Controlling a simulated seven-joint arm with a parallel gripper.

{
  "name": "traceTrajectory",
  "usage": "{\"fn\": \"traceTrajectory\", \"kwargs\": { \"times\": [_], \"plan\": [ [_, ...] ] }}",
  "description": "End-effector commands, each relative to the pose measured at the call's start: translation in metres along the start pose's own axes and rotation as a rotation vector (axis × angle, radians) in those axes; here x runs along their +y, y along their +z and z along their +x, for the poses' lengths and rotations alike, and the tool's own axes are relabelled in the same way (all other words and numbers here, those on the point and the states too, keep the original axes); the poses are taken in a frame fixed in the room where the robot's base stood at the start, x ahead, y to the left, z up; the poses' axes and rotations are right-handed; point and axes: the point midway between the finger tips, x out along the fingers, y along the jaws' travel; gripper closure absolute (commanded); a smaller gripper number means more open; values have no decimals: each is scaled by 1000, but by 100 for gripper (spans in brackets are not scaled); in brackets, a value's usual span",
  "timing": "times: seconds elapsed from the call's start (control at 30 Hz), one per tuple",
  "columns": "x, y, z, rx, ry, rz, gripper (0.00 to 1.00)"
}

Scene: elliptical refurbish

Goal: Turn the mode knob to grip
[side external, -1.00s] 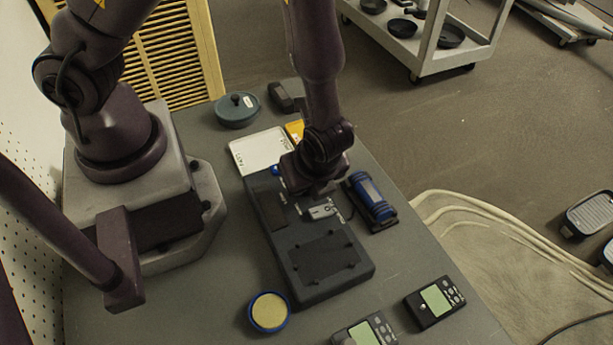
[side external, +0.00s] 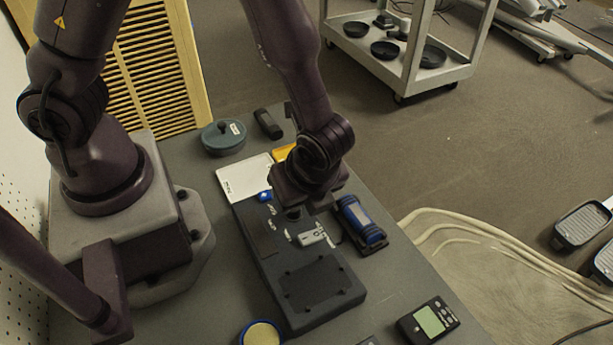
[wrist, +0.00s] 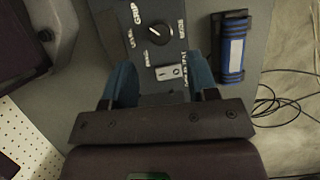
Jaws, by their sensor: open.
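The mode knob (wrist: 159,34) is a round black dial on a dark panel in the wrist view. A small white mark shows on its left side, pointing roughly up and left. The word GRIP (wrist: 137,14) is printed to its upper left, with other white labels around it. My gripper (wrist: 162,72) has two teal fingers, spread apart and empty, below the knob in the picture and not around it. In the side external view my gripper (side external: 303,207) hangs over the far part of the dark device (side external: 310,286) and hides the knob.
A blue cylinder in a dark holder (side external: 361,222) stands close to the device's right side; it also shows in the wrist view (wrist: 231,48). A white board (side external: 244,177) lies behind the device.

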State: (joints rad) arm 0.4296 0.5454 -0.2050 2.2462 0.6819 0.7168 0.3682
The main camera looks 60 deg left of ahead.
Motion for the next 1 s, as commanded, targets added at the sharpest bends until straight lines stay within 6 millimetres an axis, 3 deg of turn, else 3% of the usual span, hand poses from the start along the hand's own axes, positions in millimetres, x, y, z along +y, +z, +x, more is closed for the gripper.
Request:
{"fn": "traceTrajectory", "kwargs": {
  "times": [0.2,0.4,0.83,1.0],
  "plan": [
    [0,0,-46,4,-5,1,47],
    [0,0,-65,2,-1,1,47],
    [0,0,-68,1,0,-14,47],
    [14,9,-69,23,58,-234,47]
  ]
}}
